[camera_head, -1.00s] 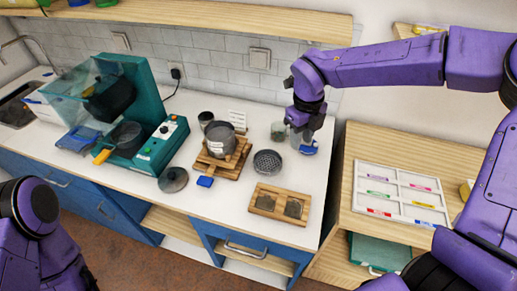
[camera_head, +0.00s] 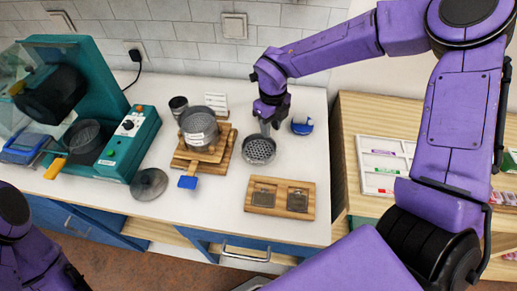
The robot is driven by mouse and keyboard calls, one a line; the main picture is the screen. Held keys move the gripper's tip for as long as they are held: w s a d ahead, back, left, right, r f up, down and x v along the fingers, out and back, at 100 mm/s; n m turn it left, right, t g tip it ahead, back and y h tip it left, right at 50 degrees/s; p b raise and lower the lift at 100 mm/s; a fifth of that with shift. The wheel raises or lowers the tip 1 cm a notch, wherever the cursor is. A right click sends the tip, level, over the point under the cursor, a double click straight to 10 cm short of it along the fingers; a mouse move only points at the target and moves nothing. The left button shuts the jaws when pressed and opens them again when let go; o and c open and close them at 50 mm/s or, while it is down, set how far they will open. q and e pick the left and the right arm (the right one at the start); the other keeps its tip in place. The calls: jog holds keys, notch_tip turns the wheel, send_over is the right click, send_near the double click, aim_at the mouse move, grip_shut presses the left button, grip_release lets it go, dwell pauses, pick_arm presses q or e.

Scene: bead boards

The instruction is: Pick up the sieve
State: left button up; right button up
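The sieve (camera_head: 259,151) is a dark grey round bowl with a perforated bottom, resting on the white counter in the middle of the head view. My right gripper (camera_head: 265,128) points down at the sieve's far rim. Its fingertips overlap the rim in the picture, and I cannot tell whether they touch it or how far apart they are. The sieve sits level on the counter. My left arm shows at the lower left edge, with its gripper out of view.
A wooden tray (camera_head: 265,208) with two dark square inserts lies in front of the sieve. A grey pot (camera_head: 198,124) stands on wooden boards to the left, near a round lid (camera_head: 149,184). A blue object (camera_head: 302,127) lies right of the gripper. The counter's right side is clear.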

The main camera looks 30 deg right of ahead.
aim_at(269, 144)
notch_tip(269, 144, down, 4)
jog(key=shift+a+p, duration=0.15)
jog(key=shift+p, duration=0.4)
jog(key=shift+w+f, duration=0.1)
jog(key=shift+f, duration=0.15)
grip_shut()
jog(key=shift+r, duration=0.15)
